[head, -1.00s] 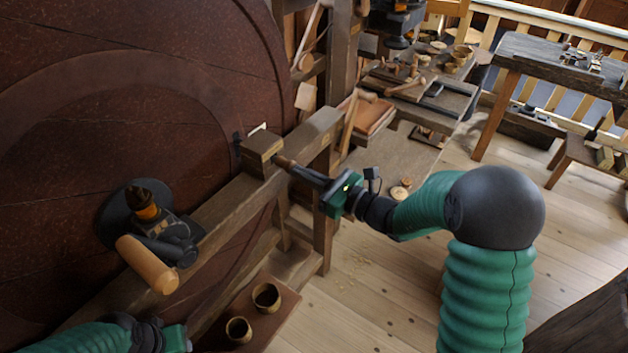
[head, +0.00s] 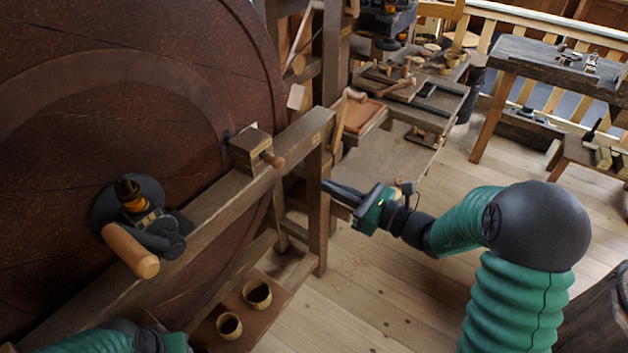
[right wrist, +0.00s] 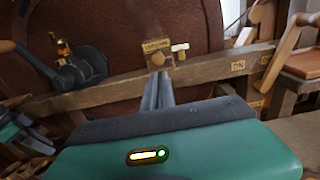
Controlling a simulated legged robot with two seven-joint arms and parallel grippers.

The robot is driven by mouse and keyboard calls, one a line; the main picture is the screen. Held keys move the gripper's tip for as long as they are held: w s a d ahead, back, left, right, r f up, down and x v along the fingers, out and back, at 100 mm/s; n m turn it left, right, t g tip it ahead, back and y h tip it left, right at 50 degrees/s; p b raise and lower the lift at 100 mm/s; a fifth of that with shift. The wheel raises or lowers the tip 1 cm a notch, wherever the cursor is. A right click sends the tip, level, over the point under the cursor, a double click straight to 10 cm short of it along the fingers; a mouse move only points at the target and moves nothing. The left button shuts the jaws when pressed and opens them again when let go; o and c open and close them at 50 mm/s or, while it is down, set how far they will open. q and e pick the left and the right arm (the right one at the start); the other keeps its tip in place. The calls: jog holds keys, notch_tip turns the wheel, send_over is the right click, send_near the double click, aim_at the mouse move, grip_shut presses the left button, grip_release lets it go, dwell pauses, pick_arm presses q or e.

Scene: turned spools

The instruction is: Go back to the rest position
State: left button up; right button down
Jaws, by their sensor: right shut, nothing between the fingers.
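My right gripper (head: 328,187) is shut and empty. In the head view it hangs in the air to the right of a wooden block (head: 250,150) with a turned peg handle (head: 272,160), apart from both. The block sits on the slanting wooden beam in front of the large dark red wheel. In the right wrist view the shut fingers (right wrist: 158,80) point toward the block (right wrist: 157,46), whose face bears lettering too small to read. My left arm (head: 110,340) enters at the lower left of the head view; its fingertips are not visible.
A crank with a wooden handle (head: 131,250) stands out from the wheel (head: 90,100) at left. Two wooden cups (head: 257,293) rest on a low board. A cluttered workbench (head: 400,150) and a dark table (head: 560,68) stand behind. Open floor (head: 400,300) lies below my right arm.

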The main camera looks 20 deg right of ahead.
jog(key=s+a+f+n+g+p, duration=0.1)
jog(key=s+a+f+n+g, duration=0.35)
jog(key=s, duration=0.25)
jog(key=s+a+f+n+g+p, duration=0.1)
jog(key=s+a+f+n+g, duration=0.2)
jog(key=s+a+n+g, duration=0.3)
jog(key=s+d+f+n+g+h+p, duration=0.1)
jog(key=s+d+f+n+g+h, duration=0.15)
jog(key=s, duration=0.25)
jog(key=s+d+f+n+g+h+p, duration=0.1)
jog(key=s+f+n+h, duration=0.2)
jog(key=s+n+h, duration=0.15)
pick_arm(q)
jog(key=r, duration=0.4)
jog(key=shift+w+a+r+p, duration=0.1)
jog(key=shift+a+r+p, duration=0.15)
jog(key=shift+r+p, duration=0.15)
pick_arm(e)
jog(key=w+d+r+n+t+h, duration=0.1)
jog(key=d+n+h, duration=0.3)
jog(key=n, duration=0.6)
jog(key=shift+w+d+n+t, duration=0.35)
jog(key=shift+w+d+t, duration=0.35)
jog(key=shift+d, duration=0.4)
